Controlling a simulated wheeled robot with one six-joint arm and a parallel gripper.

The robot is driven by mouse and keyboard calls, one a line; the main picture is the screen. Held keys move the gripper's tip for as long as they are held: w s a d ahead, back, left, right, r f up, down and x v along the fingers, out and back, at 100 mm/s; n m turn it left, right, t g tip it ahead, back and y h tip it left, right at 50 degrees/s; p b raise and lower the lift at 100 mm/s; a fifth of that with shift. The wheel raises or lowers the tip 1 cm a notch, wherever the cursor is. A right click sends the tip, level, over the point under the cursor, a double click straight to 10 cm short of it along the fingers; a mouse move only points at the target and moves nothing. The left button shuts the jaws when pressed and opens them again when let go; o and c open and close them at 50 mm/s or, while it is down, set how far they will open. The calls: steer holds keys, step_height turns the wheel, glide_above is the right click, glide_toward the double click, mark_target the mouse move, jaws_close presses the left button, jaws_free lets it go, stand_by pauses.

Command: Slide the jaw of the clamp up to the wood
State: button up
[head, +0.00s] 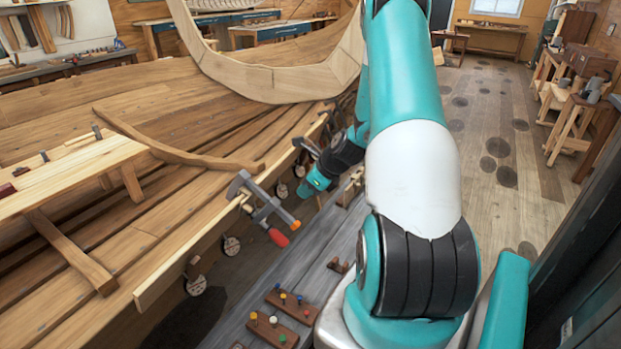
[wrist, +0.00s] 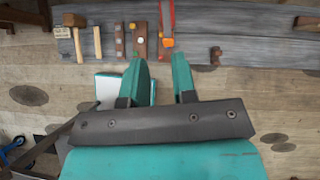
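The clamp (head: 270,205) hangs at the near edge of the boat's planking. Its grey fixed jaw (head: 240,184) is at the wood's edge (head: 205,240); its bar runs down right to an orange end. The sliding jaw with its red handle (head: 278,238) sits partway along the bar; its gap to the wood is too small to judge. My gripper (head: 308,187) is right of and above the clamp, apart from it. In the wrist view my gripper (wrist: 160,62) is open with nothing between its fingers. A red bar and orange piece (wrist: 168,42) show beyond the fingertips, probably the clamp.
A second clamp (head: 308,147) is farther along the planking, close to my arm. A grey bench plank (head: 300,262) runs below, with peg blocks (head: 290,304). The wrist view shows a mallet (wrist: 75,35) on it. A plank (head: 80,175) lies at left.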

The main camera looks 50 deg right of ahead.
mark_target(277, 203)
steer(key=shift+m, duration=0.4)
steer(key=b+x, duration=0.2)
steer(key=x, duration=0.2)
steer(key=b+x, duration=0.3)
steer(key=x, duration=0.2)
steer(key=d+b+x, duration=0.1)
steer(key=b+x, duration=0.2)
steer(key=x, duration=0.1)
steer(key=shift+f, duration=0.5)
steer(key=shift+a, duration=0.1)
steer(key=shift+c, duration=0.4)
steer(key=shift+w+a+r, duration=0.1)
steer(key=shift+w+r, duration=0.1)
steer(key=shift+w, duration=0.4)
steer(key=shift+w+a+r, duration=0.1)
steer(key=shift+w+r, duration=0.15)
steer(key=shift+w, duration=0.4)
steer(key=shift+w+a+r+p, duration=0.1)
steer(key=shift+w+r+p, duration=0.4)
steer(key=shift+w+p, duration=0.1)
steer(key=shift+s+f, duration=0.1)
steer(key=shift+s, duration=0.15)
steer(key=shift+s+f, duration=0.2)
steer(key=shift+s, duration=0.25)
